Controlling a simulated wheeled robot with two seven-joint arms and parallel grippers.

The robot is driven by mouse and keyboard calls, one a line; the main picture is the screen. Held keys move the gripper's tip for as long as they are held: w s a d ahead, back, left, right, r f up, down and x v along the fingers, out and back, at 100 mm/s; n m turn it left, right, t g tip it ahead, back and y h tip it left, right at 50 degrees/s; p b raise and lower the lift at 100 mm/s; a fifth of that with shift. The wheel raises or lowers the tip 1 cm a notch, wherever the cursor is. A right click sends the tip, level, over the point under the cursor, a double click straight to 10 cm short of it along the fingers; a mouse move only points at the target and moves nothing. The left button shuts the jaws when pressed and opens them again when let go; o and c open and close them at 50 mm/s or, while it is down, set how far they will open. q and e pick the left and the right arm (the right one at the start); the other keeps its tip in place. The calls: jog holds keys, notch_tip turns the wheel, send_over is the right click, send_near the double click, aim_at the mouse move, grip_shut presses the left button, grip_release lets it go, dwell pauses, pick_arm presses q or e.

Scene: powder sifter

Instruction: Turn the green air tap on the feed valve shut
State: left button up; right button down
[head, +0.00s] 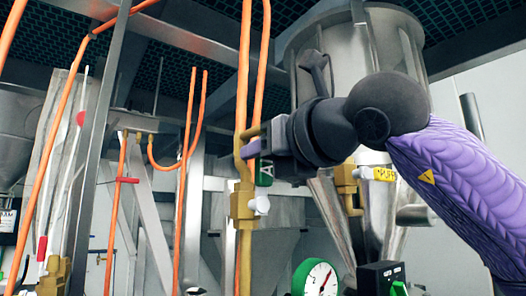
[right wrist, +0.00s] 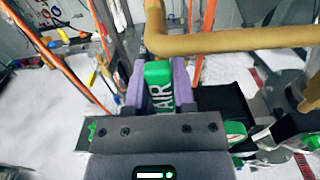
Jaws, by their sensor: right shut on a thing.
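The green air tap (right wrist: 158,75) is a green handle lettered "AIR" in white. In the right wrist view it sits between the two purple fingers of my right gripper (right wrist: 157,88), which is shut on it. In the head view my right gripper (head: 250,148) reaches in from the right, and part of the green tap (head: 264,173) shows just below its fingers. The tap is beside a brass valve body (head: 243,205) on a vertical yellow pipe. My gripper partly hides the tap there. My left gripper is in neither view.
A yellow pipe (right wrist: 230,40) crosses close above the fingers in the right wrist view. Orange hoses (head: 190,140) hang left of the valve. A steel hopper (head: 320,75) stands behind my right arm. A green-rimmed gauge (head: 316,280) and a black box (head: 375,277) are below.

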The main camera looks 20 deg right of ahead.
jog(key=shift+d, duration=0.15)
jog(key=shift+w+d+f+m+b, duration=0.4)
jog(key=shift+d+f+m+b, duration=0.65)
jog(key=shift+m+b, duration=1.45)
jog(key=shift+w+d+f+m+b, duration=0.35)
jog(key=shift+d+f+m+b, duration=0.75)
jog(key=shift+m, duration=2.4)
jog(key=shift+w+d+f+m+b, duration=0.4)
jog(key=shift+d+f+m+b, duration=0.6)
jog(key=shift+m+b, duration=1.6)
jog(key=shift+a+f+m+p, duration=0.15)
jog(key=shift+f+m+p, duration=0.15)
jog(key=shift+m, duration=0.2)
jog(key=shift+c, duration=2.2)
grip_release()
jog(key=shift+s, duration=0.15)
